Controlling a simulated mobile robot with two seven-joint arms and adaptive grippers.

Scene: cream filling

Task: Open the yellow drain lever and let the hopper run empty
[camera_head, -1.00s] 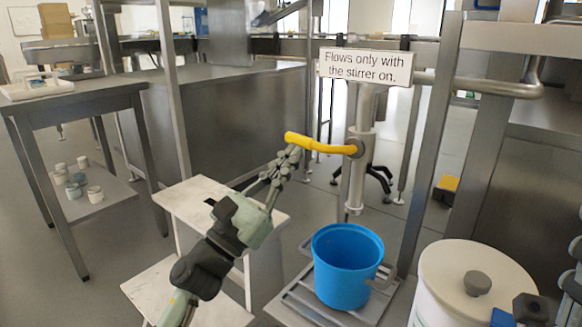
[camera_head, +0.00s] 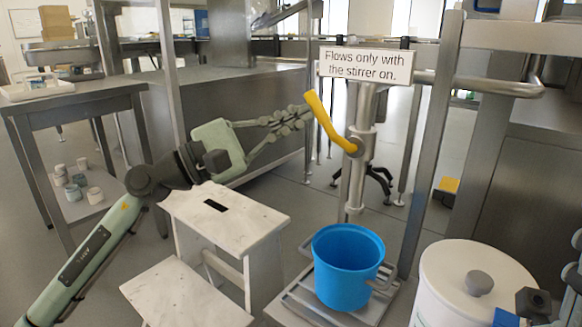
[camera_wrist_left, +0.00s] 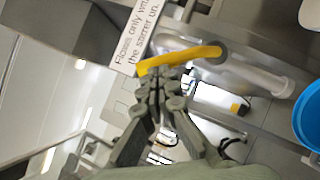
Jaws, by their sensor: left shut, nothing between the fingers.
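The yellow drain lever (camera_head: 328,122) slants steeply up to the left from its pivot on the steel drain pipe (camera_head: 356,185). My left gripper (camera_head: 304,113) is shut and empty, its fingertips at or very near the lever's upper part. In the left wrist view, the closed fingers (camera_wrist_left: 165,80) lie right against the yellow lever (camera_wrist_left: 185,57); I cannot tell for sure whether they touch. The blue bucket (camera_head: 347,262) stands below the pipe outlet. No stream shows at the outlet, and the bucket's floor is hidden. The right gripper is not identifiable.
A sign (camera_head: 366,66) reads "Flows only with the stirrer on." A marble-topped step stool (camera_head: 235,222) stands beneath my left arm. A white lidded drum (camera_head: 470,285) is at the lower right. A steel side table (camera_head: 75,103) stands at the left.

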